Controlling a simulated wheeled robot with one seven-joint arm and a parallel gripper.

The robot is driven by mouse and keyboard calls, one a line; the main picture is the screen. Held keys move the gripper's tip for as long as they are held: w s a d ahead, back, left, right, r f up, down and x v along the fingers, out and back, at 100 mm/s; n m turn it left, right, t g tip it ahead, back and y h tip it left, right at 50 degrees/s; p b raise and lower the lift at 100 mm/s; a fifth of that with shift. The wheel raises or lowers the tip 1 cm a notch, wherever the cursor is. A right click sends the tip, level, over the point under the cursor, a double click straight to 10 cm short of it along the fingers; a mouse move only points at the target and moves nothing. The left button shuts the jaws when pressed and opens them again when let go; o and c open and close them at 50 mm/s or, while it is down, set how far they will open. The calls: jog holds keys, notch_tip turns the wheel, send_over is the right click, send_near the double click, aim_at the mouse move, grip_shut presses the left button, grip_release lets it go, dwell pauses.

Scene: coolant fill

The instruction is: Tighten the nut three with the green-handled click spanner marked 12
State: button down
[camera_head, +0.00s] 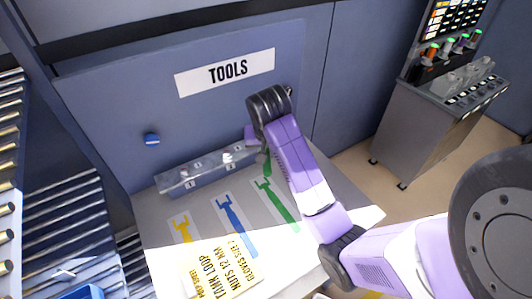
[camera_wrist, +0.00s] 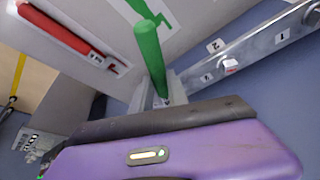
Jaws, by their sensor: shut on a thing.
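My gripper (camera_wrist: 165,102) is shut on the green-handled spanner (camera_wrist: 150,55). The green handle stands out from the jaws in the wrist view, and its marking cannot be read. In the head view a bit of the green spanner (camera_head: 266,165) shows beside my arm, at the right end of the metal nut rail (camera_head: 208,172). The wrist view also shows the rail (camera_wrist: 265,48) with numbers 1 and 2 and a pale hex nut (camera_wrist: 230,65). Nut three is hidden behind my gripper and the spanner. I cannot tell whether the spanner head sits on it.
A red-handled spanner (camera_wrist: 60,30) lies on the bench. Yellow (camera_head: 182,229), blue (camera_head: 236,228) and green (camera_head: 276,205) tool outlines mark the bench top. A yellow note (camera_head: 225,268) reads "tank loop nuts 12 Nm". A blue knob (camera_head: 152,139) sticks out of the panel.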

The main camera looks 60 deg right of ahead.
jog(key=shift+w+r, duration=0.1)
jog(key=shift+r, duration=1.5)
jog(key=shift+d+r, duration=0.15)
